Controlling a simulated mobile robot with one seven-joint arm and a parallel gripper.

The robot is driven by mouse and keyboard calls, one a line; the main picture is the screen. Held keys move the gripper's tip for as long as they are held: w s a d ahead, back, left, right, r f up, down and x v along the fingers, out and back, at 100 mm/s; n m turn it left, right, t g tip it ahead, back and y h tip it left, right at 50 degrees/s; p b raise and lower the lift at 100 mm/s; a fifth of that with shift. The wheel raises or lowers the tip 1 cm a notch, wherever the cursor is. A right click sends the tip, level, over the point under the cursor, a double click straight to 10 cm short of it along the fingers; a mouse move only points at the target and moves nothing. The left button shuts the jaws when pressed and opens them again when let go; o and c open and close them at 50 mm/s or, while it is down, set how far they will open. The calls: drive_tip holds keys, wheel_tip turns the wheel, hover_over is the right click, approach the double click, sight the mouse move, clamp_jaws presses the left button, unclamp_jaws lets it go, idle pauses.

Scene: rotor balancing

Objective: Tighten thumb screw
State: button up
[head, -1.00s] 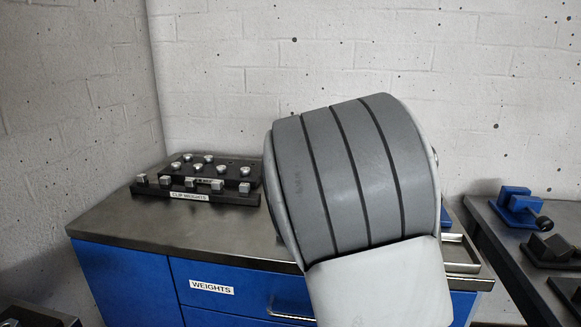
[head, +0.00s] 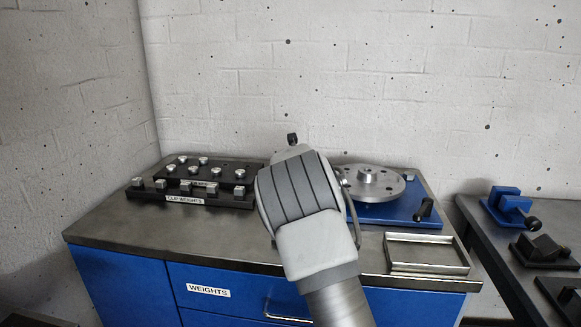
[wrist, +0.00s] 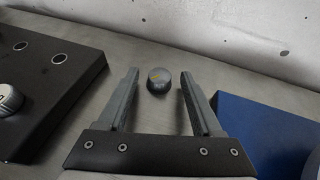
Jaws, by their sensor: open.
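In the wrist view my gripper (wrist: 160,75) is open, with its two grey fingers apart. A small dark round knob (wrist: 158,82) with a faint yellow mark shows between the fingertips, and no finger visibly touches it. In the head view a dark knob (head: 292,139) stands just beyond my wrist; it may be the same one. I cannot tell for sure which part is the thumb screw. A metal rotor disc (head: 367,182) sits on a blue base (head: 398,217) to the right of my arm. My fingers are hidden behind my arm in the head view.
The black clip-weights rack (head: 185,197) stands left of my arm and shows in the wrist view (wrist: 62,105). The blue block (wrist: 255,130) is close right of my gripper. An empty metal tray (head: 425,268) lies at the bench's front right.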

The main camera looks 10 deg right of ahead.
drive_tip(key=shift+w, duration=0.1)
drive_tip(key=shift+c, duration=0.4)
clamp_jaws()
drive_tip(key=shift+a+f+h, duration=0.1)
drive_tip(key=shift+h, duration=0.2)
drive_tip(key=shift+a+m+h+b, duration=0.25)
drive_tip(key=shift+m+h+b, duration=0.1)
drive_tip(key=shift+m+h, duration=0.6)
drive_tip(key=shift+w+a+r+m+g+h+p, duration=0.15)
drive_tip(key=shift+m+g+h+p, duration=0.2)
drive_tip(key=shift+m+h+p, duration=0.3)
drive_tip(key=shift+s+d+r+m+g+h+p, duration=0.15)
drive_tip(key=shift+m+g+h+p, duration=0.2)
drive_tip(key=shift+m+h+p, duration=0.2)
drive_tip(key=m+h+p, duration=0.1)
drive_tip(key=p, duration=0.1)
drive_tip(key=m+g+h+p, duration=0.1)
drive_tip(key=p, duration=0.1)
drive_tip(key=shift+w+a+r, duration=0.15)
drive_tip(key=shift+w+a, duration=0.05)
drive_tip(key=shift+a, duration=0.05)
drive_tip(key=m+h+p, duration=0.1)
drive_tip(key=p, duration=0.1)
drive_tip(key=m+g+h+p, duration=0.1)
drive_tip(key=p, duration=0.2)
drive_tip(key=shift+f+g, duration=0.2)
drive_tip(key=shift+g, duration=0.1)
drive_tip(key=shift+w+a+f+m+g+h+p, duration=0.15)
drive_tip(key=shift+m+g+h+p, duration=0.35)
drive_tip(key=shift+p, duration=0.5)
